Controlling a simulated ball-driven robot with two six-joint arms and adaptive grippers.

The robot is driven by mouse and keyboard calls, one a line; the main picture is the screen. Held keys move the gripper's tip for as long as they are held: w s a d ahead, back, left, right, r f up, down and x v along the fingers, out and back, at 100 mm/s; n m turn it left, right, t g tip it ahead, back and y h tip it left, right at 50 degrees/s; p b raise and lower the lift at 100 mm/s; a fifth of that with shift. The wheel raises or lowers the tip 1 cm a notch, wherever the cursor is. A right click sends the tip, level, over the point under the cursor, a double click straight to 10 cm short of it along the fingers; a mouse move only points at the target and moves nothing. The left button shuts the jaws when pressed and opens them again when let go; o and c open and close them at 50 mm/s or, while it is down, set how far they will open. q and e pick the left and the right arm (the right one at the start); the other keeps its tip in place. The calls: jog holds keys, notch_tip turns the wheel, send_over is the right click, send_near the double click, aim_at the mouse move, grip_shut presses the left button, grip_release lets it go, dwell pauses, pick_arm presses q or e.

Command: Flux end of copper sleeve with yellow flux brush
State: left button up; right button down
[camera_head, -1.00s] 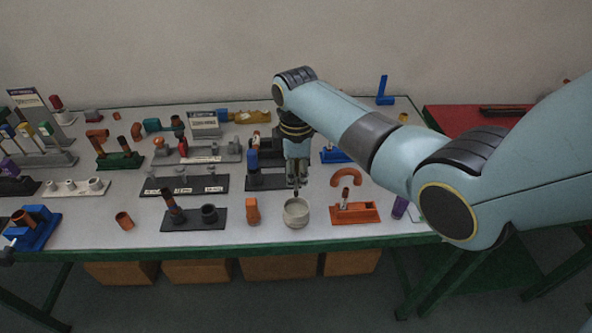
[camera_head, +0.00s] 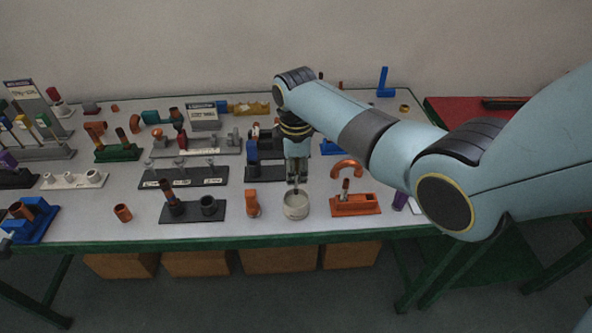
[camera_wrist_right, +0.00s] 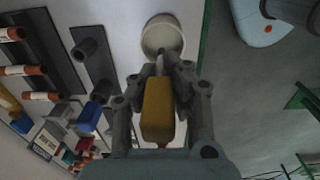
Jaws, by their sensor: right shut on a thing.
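My right gripper (camera_head: 297,183) is shut on the yellow flux brush (camera_wrist_right: 157,108) and points down over a pale round pot (camera_head: 296,205). In the right wrist view, the brush's thin tip reaches over the pot's mouth (camera_wrist_right: 162,37). I cannot tell whether it touches what is inside. Copper pieces that could be the sleeve include one in the blue holder (camera_head: 38,232) at the left, a short tube (camera_head: 122,212) on the table, and a piece standing in the orange block (camera_head: 357,208). I cannot tell which is the sleeve.
A black block (camera_head: 192,211) with an upright copper tube stands left of the pot. A copper fitting (camera_head: 252,203) lies between them. Racks and fittings fill the table behind. A bare strip of tabletop (camera_head: 255,230) runs along the front edge.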

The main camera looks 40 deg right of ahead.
aim_at(296, 187)
jog(key=shift+r, duration=0.1)
dwell(0.6)
jog(key=shift+f, duration=0.3)
dwell(0.3)
jog(key=shift+f+b, duration=1)
jog(key=shift+f, duration=0.65)
notch_tip(296, 187, up, 3)
jog(key=p, duration=0.3)
jog(key=shift+r+p, duration=1.05)
jog(key=shift+r, duration=0.5)
jog(key=shift+f, duration=0.1)
